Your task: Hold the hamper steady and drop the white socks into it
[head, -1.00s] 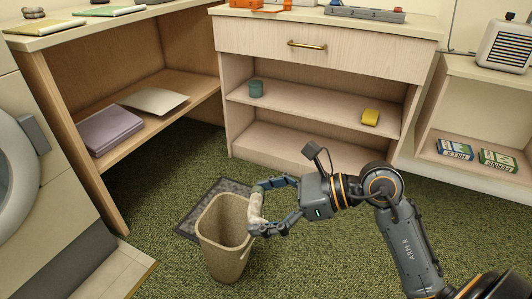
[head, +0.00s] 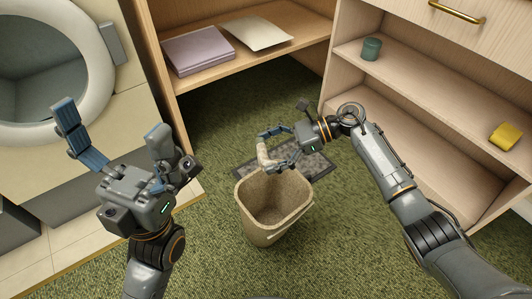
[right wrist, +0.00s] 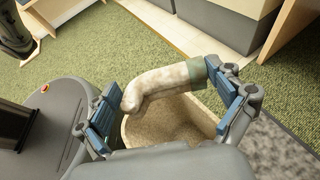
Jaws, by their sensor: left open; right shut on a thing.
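The hamper (head: 262,229) is a tan, open-topped bin standing upright on the green carpet. Its visible inside looks empty. My right gripper (head: 265,151) is shut on a whitish sock (head: 263,156) above the hamper's far rim. The right wrist view shows the sock (right wrist: 165,82) stretched between the two blue fingers, with a grey-green cuff at one end, and the hamper's opening (right wrist: 170,125) below it. My left gripper (head: 108,122) is open and empty, left of the hamper and apart from it, in front of the washer.
A dark mat (head: 315,165) lies behind the hamper. A washer (head: 100,75) stands at left. A wooden shelf with purple folded cloth (head: 198,50) is behind, and a shelf unit with a green cup (head: 371,49) and yellow item (head: 505,137) is at right.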

